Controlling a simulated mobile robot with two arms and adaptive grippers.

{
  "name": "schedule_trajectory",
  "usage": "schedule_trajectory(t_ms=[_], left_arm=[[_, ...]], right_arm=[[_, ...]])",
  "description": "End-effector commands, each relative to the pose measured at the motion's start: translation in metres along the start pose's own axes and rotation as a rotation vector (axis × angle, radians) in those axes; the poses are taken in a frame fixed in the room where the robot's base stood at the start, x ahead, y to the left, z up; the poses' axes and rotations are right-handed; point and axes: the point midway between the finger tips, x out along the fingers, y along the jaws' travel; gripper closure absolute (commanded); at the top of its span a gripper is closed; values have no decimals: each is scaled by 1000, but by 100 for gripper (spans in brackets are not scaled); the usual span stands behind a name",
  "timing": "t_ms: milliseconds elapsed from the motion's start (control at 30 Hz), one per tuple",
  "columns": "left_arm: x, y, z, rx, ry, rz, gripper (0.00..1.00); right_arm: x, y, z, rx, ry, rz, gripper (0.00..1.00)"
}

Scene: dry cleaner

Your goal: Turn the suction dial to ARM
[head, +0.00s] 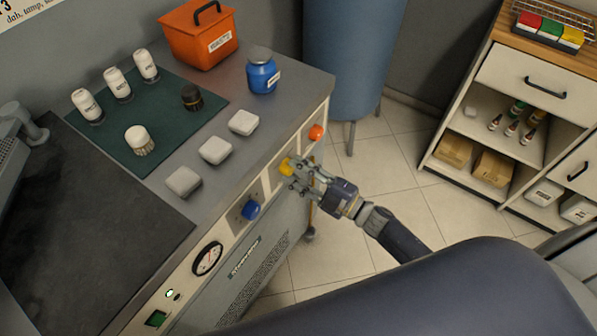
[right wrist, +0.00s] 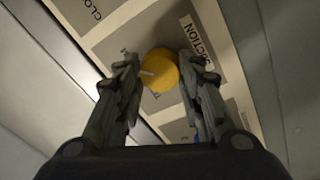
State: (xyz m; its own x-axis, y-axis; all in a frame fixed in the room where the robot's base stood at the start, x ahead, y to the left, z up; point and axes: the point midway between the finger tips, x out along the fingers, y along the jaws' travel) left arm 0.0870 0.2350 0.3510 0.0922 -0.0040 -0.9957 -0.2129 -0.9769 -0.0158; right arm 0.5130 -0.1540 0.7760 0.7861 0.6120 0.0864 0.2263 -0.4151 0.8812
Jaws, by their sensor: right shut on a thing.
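The yellow suction dial (head: 286,167) sits on the front panel of the grey cabinet, between a blue dial and an orange-red knob. In the right wrist view the dial (right wrist: 160,70) is round with a pale pointer mark toward the left. A label ending in "CTION" (right wrist: 197,42) is beside it; other panel lettering is partly hidden. My right gripper (head: 296,176) is at the panel, its fingers shut on the dial from both sides. In the wrist view the fingers (right wrist: 160,78) flank it. My left gripper is not in view.
White blocks, bottles, a blue jar (head: 262,74) and an orange box (head: 198,38) stand on top. Tiled floor (head: 385,150) is open to the right, before a shelf unit (head: 500,150).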

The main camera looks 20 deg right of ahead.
Motion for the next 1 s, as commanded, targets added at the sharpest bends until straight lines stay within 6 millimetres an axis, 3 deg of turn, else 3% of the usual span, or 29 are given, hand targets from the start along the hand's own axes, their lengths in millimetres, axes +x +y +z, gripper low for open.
schedule_trajectory(t_ms=[100,133,200,633,1000], left_arm=[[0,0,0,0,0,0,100],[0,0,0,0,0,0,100],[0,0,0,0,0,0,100],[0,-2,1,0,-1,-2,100],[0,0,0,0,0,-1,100]], right_arm=[[0,0,2,1,-4,-1,89],[0,0,2,0,-4,-1,58],[0,0,1,0,-4,-1,44],[-8,-1,1,-1,-2,-2,44],[-80,-1,1,0,-4,-4,44]])
